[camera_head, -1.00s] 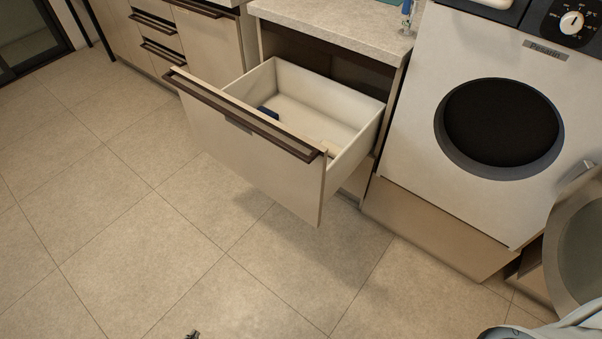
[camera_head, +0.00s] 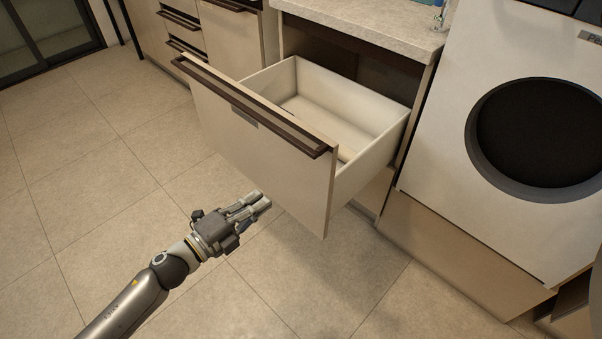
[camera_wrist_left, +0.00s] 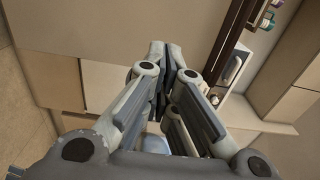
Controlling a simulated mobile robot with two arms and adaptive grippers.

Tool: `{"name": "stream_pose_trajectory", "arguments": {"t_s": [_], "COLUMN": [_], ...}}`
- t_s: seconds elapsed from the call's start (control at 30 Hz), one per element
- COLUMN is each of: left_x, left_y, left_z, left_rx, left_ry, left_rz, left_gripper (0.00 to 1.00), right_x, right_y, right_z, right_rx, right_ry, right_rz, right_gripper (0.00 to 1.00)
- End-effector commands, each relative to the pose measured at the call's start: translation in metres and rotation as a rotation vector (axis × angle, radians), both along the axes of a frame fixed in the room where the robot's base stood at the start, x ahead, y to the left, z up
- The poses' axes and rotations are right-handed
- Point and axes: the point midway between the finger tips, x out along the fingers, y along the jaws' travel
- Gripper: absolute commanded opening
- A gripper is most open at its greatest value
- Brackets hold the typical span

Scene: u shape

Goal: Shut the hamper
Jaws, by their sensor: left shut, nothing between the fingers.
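The hamper (camera_head: 262,148) is a deep beige pull-out drawer with a dark bar handle (camera_head: 245,103) along its top edge. It stands well out from its cabinet, and its pale inside shows from above. My left gripper (camera_head: 262,201) is shut and empty, in front of the hamper's front panel and low beside it. I cannot tell if the fingertips touch the panel. In the left wrist view the shut fingers (camera_wrist_left: 168,62) point toward a plain beige surface. My right gripper is not in view.
A white washing machine (camera_head: 440,130) with a dark round opening stands right of the hamper. A light countertop (camera_head: 370,24) is above the hamper's cabinet, with more drawers (camera_head: 182,30) to the left. The tiled floor (camera_head: 110,180) is clear at left.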

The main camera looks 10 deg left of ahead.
Motion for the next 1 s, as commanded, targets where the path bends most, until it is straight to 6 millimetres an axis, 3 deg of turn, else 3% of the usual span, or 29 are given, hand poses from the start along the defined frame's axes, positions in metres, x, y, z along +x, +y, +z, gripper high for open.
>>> {"name": "stream_pose_trajectory", "arguments": {"t_s": [0.6,1.0], "left_x": [0.081,0.101], "left_y": [-0.062,-0.078], "left_z": [0.001,0.0], "left_rx": [-0.001,0.0], "left_ry": [0.0,0.003], "left_rz": [0.002,0.003], "left_gripper": [0.0,0.0], "right_x": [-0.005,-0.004], "right_y": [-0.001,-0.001], "right_z": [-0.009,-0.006], "right_rx": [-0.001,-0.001], "right_ry": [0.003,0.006], "right_rz": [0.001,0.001], "right_gripper": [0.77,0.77]}}
